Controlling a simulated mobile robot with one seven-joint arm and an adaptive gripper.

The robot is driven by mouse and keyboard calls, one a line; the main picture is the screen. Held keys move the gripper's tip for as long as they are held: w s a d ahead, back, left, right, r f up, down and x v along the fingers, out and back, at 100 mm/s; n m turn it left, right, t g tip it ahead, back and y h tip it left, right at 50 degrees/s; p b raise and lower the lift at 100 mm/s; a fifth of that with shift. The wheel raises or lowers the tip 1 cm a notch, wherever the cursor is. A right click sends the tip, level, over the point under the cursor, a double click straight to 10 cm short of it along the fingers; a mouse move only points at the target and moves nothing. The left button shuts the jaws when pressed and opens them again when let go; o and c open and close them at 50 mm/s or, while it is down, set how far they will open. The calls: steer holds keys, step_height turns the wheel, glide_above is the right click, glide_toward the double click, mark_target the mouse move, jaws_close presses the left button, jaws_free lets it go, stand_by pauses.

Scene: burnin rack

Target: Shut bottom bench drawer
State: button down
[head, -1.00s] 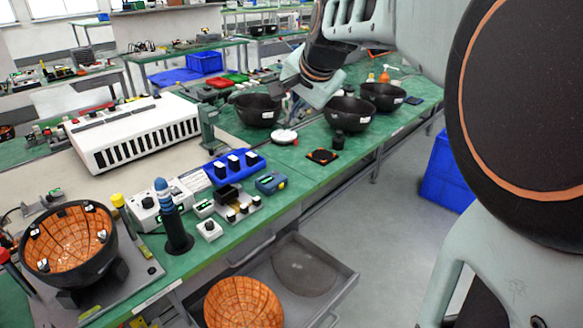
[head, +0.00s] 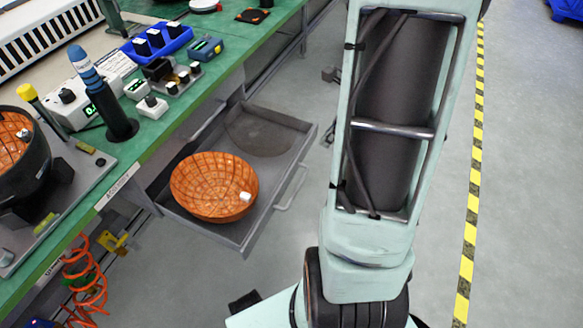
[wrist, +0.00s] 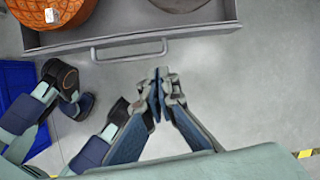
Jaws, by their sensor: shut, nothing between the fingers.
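The bench drawer (head: 282,184) is a grey metal tray pulled out from under the green bench in the head view. Its bar handle (head: 291,188) is on the outer front. In the wrist view the drawer front (wrist: 205,36) crosses the top, with the handle (wrist: 128,50) below it. An orange patterned bowl (head: 205,185) with a small white cube lies in the drawer, beside a dark round piece (head: 258,132). My gripper (wrist: 158,84) is shut and empty, with its tips just below and right of the handle in the picture, apparently apart from it.
The green bench top (head: 150,135) holds a striped blue post (head: 102,95), small instruments and a blue tray (head: 157,42). An orange coiled hose (head: 85,280) hangs at lower left. A blue bin (wrist: 14,85) shows in the wrist view. Grey floor before the drawer looks clear.

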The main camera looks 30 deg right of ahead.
mark_target(233, 139)
steer(key=shift+m, duration=0.8)
steer(key=b+x, duration=0.1)
steer(key=x, duration=0.3)
steer(key=a+b+x, duration=0.1)
steer(key=b+x, duration=0.1)
steer(key=x, duration=0.2)
steer(key=a+b+x, duration=0.1)
steer(key=b+x, duration=0.1)
steer(key=x, duration=0.3)
steer(key=shift+s+r, duration=0.2)
steer(key=shift+s, duration=0.15)
steer(key=shift+w+a, duration=0.2)
steer(key=shift+w, duration=0.15)
steer(key=shift+w+a+r, duration=0.1)
steer(key=shift+w+a, duration=0.1)
steer(key=w+a+p, duration=0.3)
steer(key=w+a, duration=0.1)
steer(key=w, duration=0.1)
steer(key=w+a+p, duration=0.3)
steer(key=w+a, duration=0.2)
steer(key=w, duration=0.1)
steer(key=w+a+p, duration=0.3)
steer(key=w+a, duration=0.1)
steer(key=w, duration=0.2)
steer(key=shift+w+a+p, duration=0.15)
steer(key=shift+a+p, duration=0.05)
steer(key=shift+p, duration=0.15)
steer(key=shift+d, duration=0.1)
